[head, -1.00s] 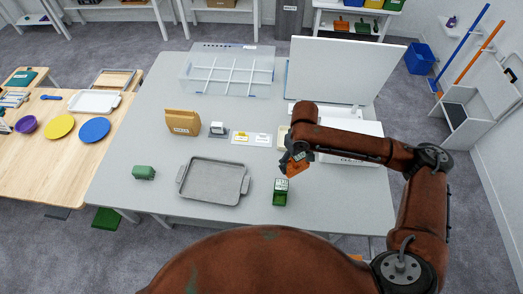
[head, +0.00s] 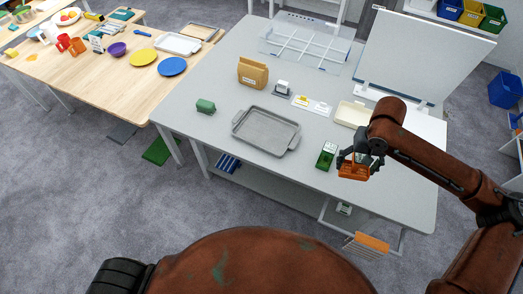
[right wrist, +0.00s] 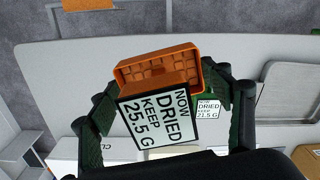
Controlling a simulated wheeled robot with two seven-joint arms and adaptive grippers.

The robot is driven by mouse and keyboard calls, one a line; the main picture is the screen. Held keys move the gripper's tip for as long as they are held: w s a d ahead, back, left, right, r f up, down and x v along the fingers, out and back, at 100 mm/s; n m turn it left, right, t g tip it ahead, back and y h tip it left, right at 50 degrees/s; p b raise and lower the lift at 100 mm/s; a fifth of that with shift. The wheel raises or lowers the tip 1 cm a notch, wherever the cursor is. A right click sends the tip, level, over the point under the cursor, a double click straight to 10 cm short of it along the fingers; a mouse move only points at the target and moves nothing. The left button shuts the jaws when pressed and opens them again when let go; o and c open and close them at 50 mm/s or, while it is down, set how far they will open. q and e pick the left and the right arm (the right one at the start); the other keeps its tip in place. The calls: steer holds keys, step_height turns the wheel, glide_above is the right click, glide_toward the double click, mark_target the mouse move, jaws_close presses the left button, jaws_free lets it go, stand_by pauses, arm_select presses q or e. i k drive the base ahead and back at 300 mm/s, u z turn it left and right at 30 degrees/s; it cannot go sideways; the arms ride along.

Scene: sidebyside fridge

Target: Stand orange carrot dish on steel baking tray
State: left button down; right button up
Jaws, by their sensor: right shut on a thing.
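The orange carrot dish (head: 353,171) is held in my right gripper (head: 361,158), to the right of the steel baking tray and apart from it. In the right wrist view the dish (right wrist: 155,68) sits between the two fingers, with a white label reading "NOW DRIED KEEP 25.5 G". The right gripper (right wrist: 165,105) is shut on it. The steel baking tray (head: 265,144) lies flat and empty on the grey table, with a handle at each end. My left gripper is not in view.
A green labelled dish (head: 326,157) stands between the tray and my right gripper. A green block (head: 205,106) lies left of the tray. A paper bag (head: 253,74), a small scale-like item (head: 283,88) and a cream container (head: 353,114) stand behind. A wooden table (head: 110,65) is at left.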

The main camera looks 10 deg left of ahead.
mark_target(266, 132)
steer(key=z, duration=0.05)
steer(key=k, duration=0.55)
steer(key=u, duration=1.1)
steer(key=i, duration=1.3)
steer(key=z, duration=0.5)
steer(key=i, duration=0.5)
steer(key=z, duration=0.45)
